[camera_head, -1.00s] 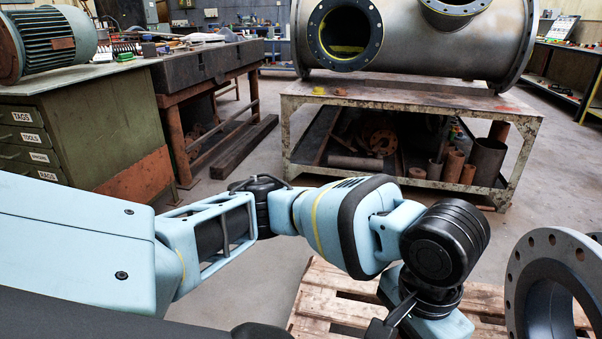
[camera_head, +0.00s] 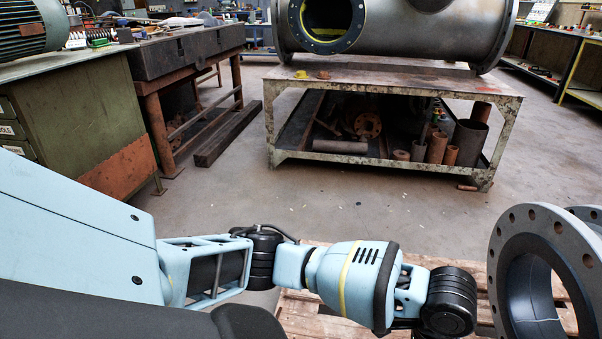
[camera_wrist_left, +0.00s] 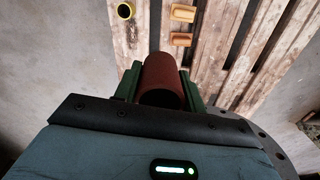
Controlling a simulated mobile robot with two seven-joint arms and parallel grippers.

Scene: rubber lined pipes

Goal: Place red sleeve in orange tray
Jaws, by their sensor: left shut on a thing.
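A red-brown sleeve (camera_wrist_left: 163,72), a short hollow cylinder, is held in my left gripper (camera_wrist_left: 158,88) in the left wrist view. The two dark green fingers are shut on either side of it, and its near open end faces the camera. In the head view my left arm comes in from the left, and its gripper and the sleeve are out of frame below. I cannot make out an orange tray in either view. My right gripper is not in view.
A large grey flanged pipe (camera_head: 507,270) stands at right. A metal table (camera_head: 400,84) carries a big vessel; open floor lies before it.

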